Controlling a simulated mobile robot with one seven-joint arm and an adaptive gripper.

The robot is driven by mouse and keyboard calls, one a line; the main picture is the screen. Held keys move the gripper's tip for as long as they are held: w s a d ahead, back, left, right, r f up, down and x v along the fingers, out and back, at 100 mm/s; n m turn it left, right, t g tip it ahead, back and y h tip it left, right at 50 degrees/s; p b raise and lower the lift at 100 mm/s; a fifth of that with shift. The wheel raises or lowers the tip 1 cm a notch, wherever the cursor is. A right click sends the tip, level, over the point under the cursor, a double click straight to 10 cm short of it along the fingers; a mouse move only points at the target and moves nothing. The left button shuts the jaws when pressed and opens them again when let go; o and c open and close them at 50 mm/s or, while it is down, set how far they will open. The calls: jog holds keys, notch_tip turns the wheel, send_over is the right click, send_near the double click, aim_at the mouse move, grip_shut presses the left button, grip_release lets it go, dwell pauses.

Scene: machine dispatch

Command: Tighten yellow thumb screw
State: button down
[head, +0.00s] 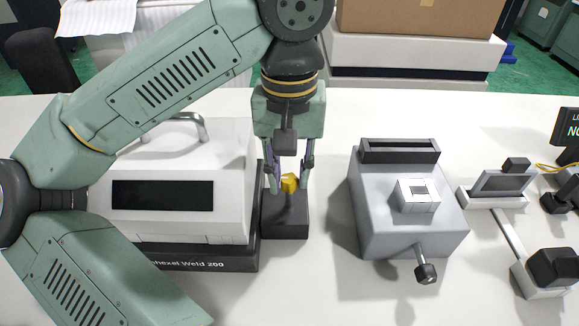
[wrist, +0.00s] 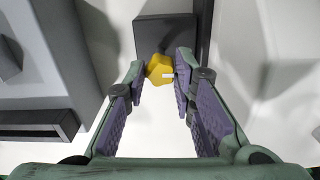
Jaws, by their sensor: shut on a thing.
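The yellow thumb screw (head: 289,183) stands on a dark block (head: 287,222) beside the white machine. It also shows in the wrist view (wrist: 160,68), between the fingertips, with a small white mark on its face. My gripper (head: 288,186) points down from above and is shut on the screw, one finger on each side. In the wrist view the fingers (wrist: 160,75) lie close to the screw's left and right sides. The screw's shaft and the contact on its far side are hidden.
The white machine (head: 230,190) with a handle and dark window, labelled "Weld 200", stands left of the block. A grey box (head: 400,237) with a lever stands to the right. Small devices (head: 500,190) and a display (head: 571,130) are farther right. Bare table lies in front.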

aim_at(290, 179)
jog(key=shift+m, duration=0.6)
jog(key=c, duration=1.3)
grip_release()
jog(key=shift+c, duration=0.2)
jog(key=shift+r, duration=0.1)
notch_tip(290, 179, up, 12)
